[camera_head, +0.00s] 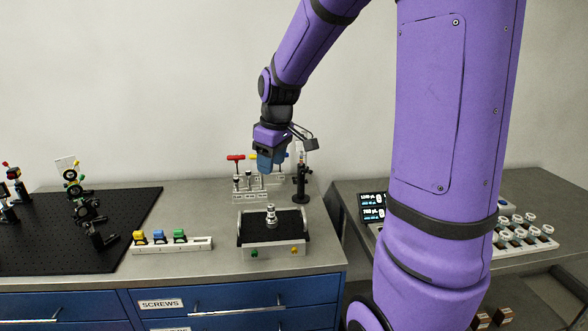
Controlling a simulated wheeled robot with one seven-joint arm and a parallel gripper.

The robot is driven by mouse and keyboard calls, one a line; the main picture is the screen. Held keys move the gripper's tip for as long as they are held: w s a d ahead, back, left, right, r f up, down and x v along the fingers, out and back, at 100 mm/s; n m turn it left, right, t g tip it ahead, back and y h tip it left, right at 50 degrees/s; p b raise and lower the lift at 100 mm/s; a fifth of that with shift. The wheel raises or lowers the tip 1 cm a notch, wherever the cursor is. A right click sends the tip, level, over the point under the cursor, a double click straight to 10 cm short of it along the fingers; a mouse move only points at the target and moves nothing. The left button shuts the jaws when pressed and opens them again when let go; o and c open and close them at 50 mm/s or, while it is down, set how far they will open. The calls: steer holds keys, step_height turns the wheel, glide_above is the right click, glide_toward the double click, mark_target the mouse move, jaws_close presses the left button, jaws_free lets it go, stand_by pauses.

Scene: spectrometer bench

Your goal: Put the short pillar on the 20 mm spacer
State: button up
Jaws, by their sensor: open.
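My gripper (267,164) hangs fingers-down above the back of the bench, in front of the wall. Its blue fingers are open, and I see nothing held between them. A small silver cylindrical stack (271,215) stands upright on a black plate below the gripper; it may be the short pillar on the spacer, but I cannot tell the two parts apart. Several small posts stand in a clear rack (251,196) behind it; their sizes cannot be read. My gripper is above and apart from both.
The black plate (290,231) sits on a light base with green and yellow knobs. A dark post stand (301,186) is close right of my gripper. A rack of coloured items (198,244) lies left, beside a black breadboard (45,239). Grey bench between them is clear.

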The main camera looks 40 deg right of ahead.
steer(key=s+a+r+m+t, duration=0.1)
steer(key=s+a+r, duration=0.2)
steer(key=s, duration=0.4)
steer(key=s+a+r+m+t, duration=0.1)
steer(key=s+a+r+m, duration=0.1)
steer(key=s, duration=0.5)
steer(key=s+a+r+m+t, duration=0.1)
steer(key=s+a+r, duration=0.3)
steer(key=s, duration=0.3)
steer(key=shift+s+a, duration=0.35)
steer(key=shift+a, duration=0.3)
